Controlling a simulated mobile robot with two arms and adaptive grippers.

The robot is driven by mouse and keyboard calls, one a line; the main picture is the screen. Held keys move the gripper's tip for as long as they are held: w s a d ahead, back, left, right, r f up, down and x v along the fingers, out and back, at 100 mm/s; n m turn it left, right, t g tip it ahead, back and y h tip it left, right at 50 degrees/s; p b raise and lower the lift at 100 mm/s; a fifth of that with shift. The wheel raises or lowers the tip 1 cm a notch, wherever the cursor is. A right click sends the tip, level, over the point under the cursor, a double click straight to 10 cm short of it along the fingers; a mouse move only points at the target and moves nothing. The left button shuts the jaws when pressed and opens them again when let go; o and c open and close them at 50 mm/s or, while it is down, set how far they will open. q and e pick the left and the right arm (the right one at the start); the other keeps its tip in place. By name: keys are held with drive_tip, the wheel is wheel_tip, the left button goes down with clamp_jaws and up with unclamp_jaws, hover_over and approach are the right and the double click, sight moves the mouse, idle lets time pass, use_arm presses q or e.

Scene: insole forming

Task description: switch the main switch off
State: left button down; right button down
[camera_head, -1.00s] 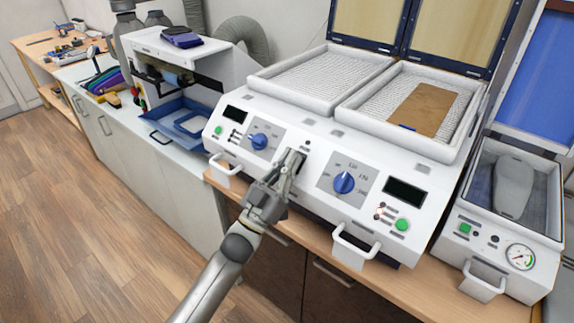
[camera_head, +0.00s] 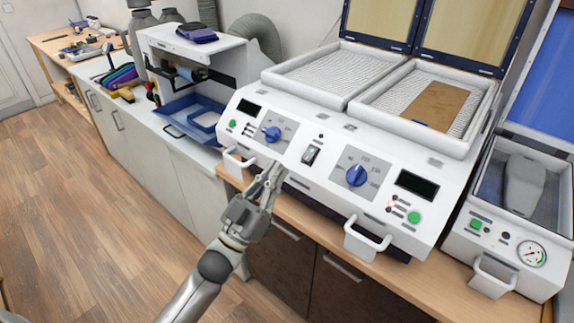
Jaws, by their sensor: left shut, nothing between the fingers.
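The main switch (camera_head: 311,154) is a small dark rocker in a light frame, in the middle of the white machine's front panel (camera_head: 296,176). It sits between two blue knobs, the left knob (camera_head: 272,133) and the right knob (camera_head: 357,175). The switch is in plain view, but its on or off position is too small to tell. My left gripper (camera_head: 275,171) is shut and empty, below and left of the switch and apart from it. My right gripper is not in view.
Handles stick out from the machine's front at left (camera_head: 238,159) and right (camera_head: 367,240). A smaller press with a gauge (camera_head: 531,254) stands at the right. A blue tray (camera_head: 190,118) lies on the left counter. Open floor (camera_head: 90,210) lies at left.

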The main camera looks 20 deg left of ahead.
use_arm(q)
drive_tip(key=shift+s+a+f, duration=0.1)
drive_tip(key=shift+s+a, duration=0.1)
drive_tip(key=shift+s, duration=0.4)
drive_tip(key=shift+s+a+f, duration=0.1)
drive_tip(key=shift+s+a, duration=0.05)
drive_tip(key=shift+s, duration=0.4)
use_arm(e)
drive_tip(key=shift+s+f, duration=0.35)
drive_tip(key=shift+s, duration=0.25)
